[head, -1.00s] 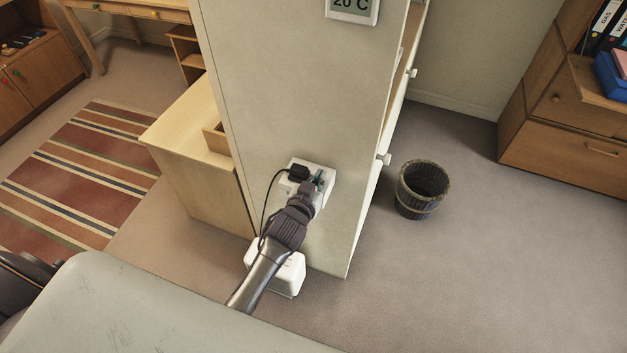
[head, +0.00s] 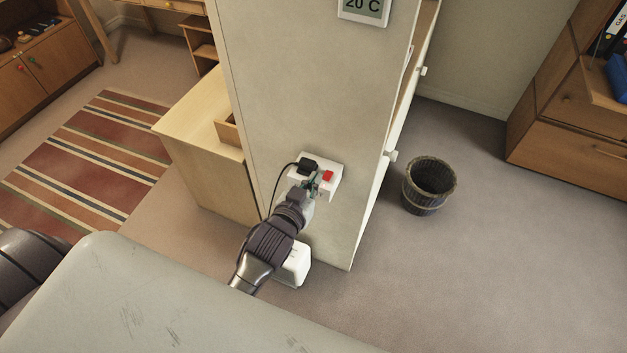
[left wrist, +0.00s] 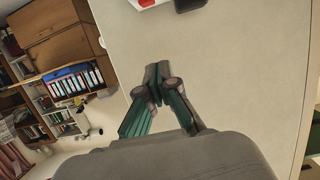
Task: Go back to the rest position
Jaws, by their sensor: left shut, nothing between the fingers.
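My left gripper (head: 314,182) is shut and empty. It is just in front of the white wall socket (head: 336,166) on the side of the pale wall block, and its fingertips overlap the socket's lower part in the head view. The red switch (head: 328,176) shows right beside the fingertips. A black plug (head: 308,166) sits in the socket's left part. In the left wrist view the closed fingers (left wrist: 156,78) stand clear against the pale wall, and a bit of red and white shows at the top edge. My right gripper is not in view.
A white box (head: 293,266) is low on the block behind my left forearm, with a black cable hanging beside it. A wooden cabinet (head: 205,150) stands left of the block. A dark bin (head: 428,186) stands on open floor to the right.

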